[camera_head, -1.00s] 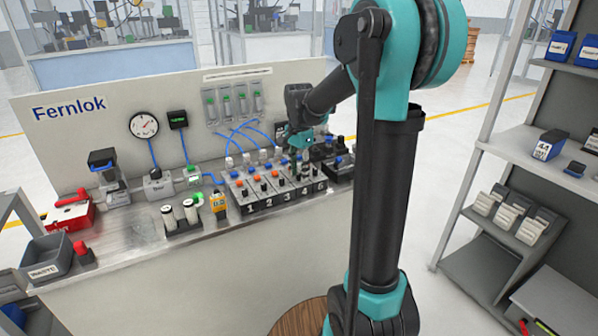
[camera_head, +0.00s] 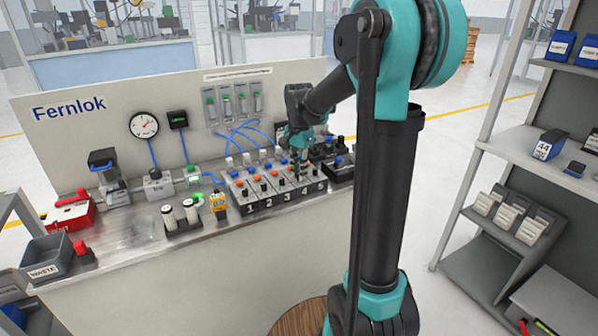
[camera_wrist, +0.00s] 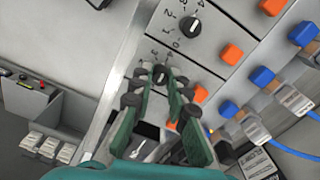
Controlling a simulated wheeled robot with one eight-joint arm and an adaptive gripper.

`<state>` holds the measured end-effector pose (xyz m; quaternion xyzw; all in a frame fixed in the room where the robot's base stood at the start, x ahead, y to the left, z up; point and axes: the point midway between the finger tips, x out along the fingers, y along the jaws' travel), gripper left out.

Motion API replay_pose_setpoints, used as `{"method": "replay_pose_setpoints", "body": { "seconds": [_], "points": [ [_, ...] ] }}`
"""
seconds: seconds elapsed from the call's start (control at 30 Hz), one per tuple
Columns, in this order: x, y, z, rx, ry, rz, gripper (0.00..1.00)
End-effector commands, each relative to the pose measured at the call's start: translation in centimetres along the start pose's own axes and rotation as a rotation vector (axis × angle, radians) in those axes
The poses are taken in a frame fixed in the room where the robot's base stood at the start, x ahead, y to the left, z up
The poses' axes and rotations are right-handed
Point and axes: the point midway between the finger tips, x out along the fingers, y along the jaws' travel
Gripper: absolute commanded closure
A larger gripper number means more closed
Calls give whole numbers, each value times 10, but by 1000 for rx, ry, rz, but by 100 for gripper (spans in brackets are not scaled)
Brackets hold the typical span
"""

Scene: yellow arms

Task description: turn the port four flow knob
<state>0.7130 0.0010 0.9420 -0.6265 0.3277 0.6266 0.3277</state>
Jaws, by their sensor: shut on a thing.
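The port four flow knob (camera_wrist: 160,74) is a small black dial knob with printed numbers around it. My gripper (camera_wrist: 160,70) has its two green fingers on either side of the knob, shut on it, and they hide part of the dial. In the head view my gripper (camera_head: 300,176) points down at the port four panel (camera_head: 305,190), in the row of numbered black panels. The knob itself is mostly covered by my fingers there.
A neighbouring knob (camera_wrist: 192,26) stands close by. Orange caps (camera_wrist: 231,54) and blue-capped fittings (camera_wrist: 262,75) with tubes lie to the right in the wrist view. A waste bin (camera_head: 45,258) and a red box (camera_head: 70,212) are at the bench's left end.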

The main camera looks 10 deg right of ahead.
Motion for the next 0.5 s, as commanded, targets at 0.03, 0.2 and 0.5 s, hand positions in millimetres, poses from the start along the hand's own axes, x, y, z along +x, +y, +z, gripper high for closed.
{"method": "replay_pose_setpoints", "body": {
  "seconds": [0.03, 0.2, 0.5],
  "points": [
    [0, 0, 0, -28, 0, 0, 100],
    [0, 0, 0, -163, 0, 0, 100],
    [0, 0, 0, -448, 0, 0, 100]
  ]
}}
